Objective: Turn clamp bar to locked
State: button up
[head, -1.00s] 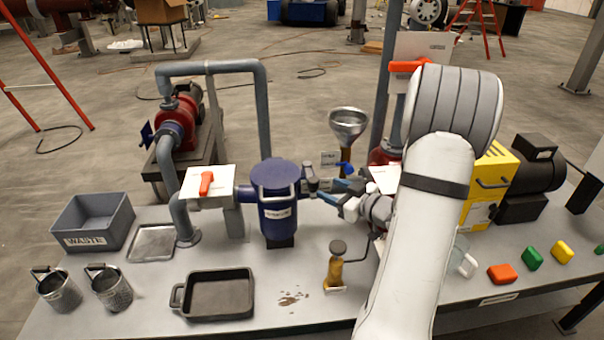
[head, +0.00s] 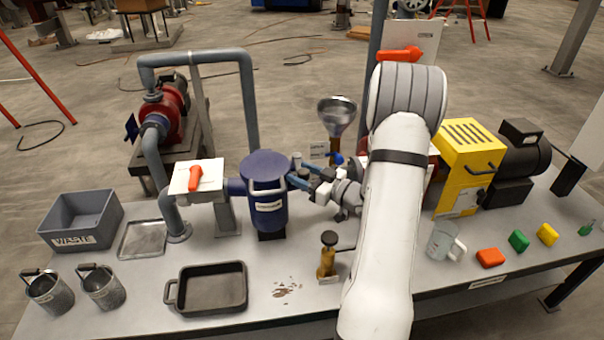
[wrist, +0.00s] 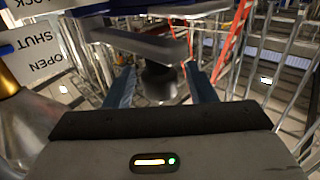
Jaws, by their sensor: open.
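A blue filter vessel (head: 268,215) with a round lid stands upright on the bench in the head view. A pale grey bar (head: 268,191) crosses its near upper side; it looks like the clamp bar. My gripper (head: 295,172) is at the vessel's right side, close to its rim, with blue fingers apart. In the wrist view my gripper (wrist: 160,90) is open, with a dark round post (wrist: 158,82) and a grey metal bar (wrist: 145,45) between and beyond the fingers. I cannot tell whether the fingers touch either. Tags (wrist: 42,62) at the left read OPEN and SHUT.
An orange-handled valve (head: 195,178) stands left of the vessel, with grey pipework behind. A funnel (head: 336,115) stands behind my gripper, a yellow machine (head: 468,165) to the right.

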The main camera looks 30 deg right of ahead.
grip_shut()
dwell(0.5)
jog(key=shift+h, duration=0.3)
